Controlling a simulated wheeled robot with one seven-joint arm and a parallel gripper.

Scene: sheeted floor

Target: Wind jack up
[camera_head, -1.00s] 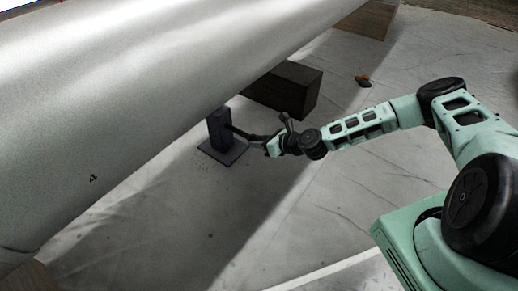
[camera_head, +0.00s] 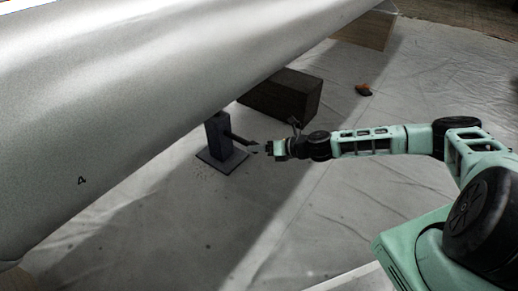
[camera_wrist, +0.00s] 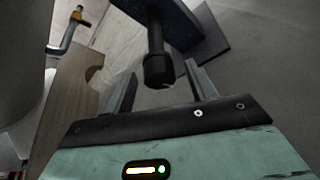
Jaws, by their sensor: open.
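The jack (camera_head: 218,133) is a dark upright post on a flat square base plate (camera_head: 222,161), under a large grey rounded body (camera_head: 150,80). Its dark handle (camera_head: 238,138) sticks out to the right, towards my gripper (camera_head: 264,149). In the wrist view my gripper (camera_wrist: 160,88) is open. The handle's thick black end (camera_wrist: 158,70) appears between the two fingers, with a gap on each side; I cannot tell how deep it lies. The jack's post (camera_wrist: 185,22) and plate (camera_wrist: 213,48) are behind it. The jack's top is hidden by the grey body.
A dark block (camera_head: 283,95) lies behind the jack, under the grey body. A wooden block (camera_head: 365,29) is farther back. A small orange-brown object (camera_head: 363,90) lies on the sheet. The wrist view shows a wooden piece (camera_wrist: 72,95) and a bent metal tube (camera_wrist: 66,32) at left.

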